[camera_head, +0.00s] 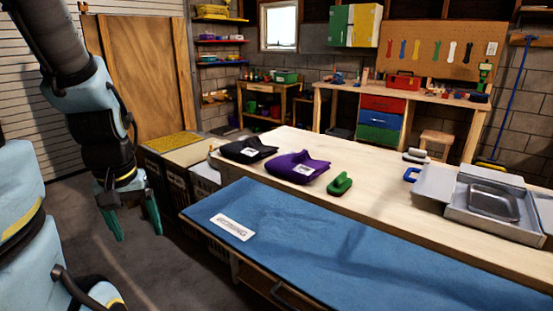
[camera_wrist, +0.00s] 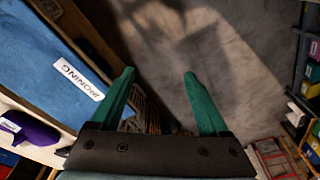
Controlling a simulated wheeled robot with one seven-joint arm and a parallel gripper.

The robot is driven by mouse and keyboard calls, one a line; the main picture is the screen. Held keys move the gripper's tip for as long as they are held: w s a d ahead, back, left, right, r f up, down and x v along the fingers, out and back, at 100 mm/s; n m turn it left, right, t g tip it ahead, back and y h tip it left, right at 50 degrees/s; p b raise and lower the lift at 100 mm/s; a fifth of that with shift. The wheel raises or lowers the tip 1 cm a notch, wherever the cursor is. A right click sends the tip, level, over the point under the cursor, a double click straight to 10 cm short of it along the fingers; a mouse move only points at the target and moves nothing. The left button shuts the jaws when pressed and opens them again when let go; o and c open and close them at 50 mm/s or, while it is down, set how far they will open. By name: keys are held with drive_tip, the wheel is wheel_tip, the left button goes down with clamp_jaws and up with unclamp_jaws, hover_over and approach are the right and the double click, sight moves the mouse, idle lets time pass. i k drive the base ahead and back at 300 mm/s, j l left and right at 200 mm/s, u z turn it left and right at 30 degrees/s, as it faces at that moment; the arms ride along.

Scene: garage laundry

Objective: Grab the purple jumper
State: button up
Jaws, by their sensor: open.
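The purple jumper (camera_head: 297,167) lies folded on the light wooden table, with a small white label on it. It also shows at the left edge of the wrist view (camera_wrist: 30,131). My gripper (camera_head: 130,222) hangs over the floor left of the table, well apart from the jumper. In the wrist view my gripper (camera_wrist: 160,75) has its two green fingers spread wide with nothing between them.
A blue ironing mat (camera_head: 300,245) covers the table's front. A metal case (camera_head: 490,200) stands at the right. Bins (camera_head: 175,185) stand beside the table's left end.

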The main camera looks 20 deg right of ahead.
sight(296, 164)
drive_tip(key=i, duration=1.55)
drive_tip(key=i+z, duration=0.25)
drive_tip(key=z, duration=0.15)
drive_tip(key=i+j+z, duration=0.2)
drive_tip(key=z, duration=0.15)
drive_tip(key=i+j+z, duration=0.2)
drive_tip(key=z, duration=0.2)
drive_tip(key=i+z, duration=0.1)
drive_tip(key=z, duration=0.2)
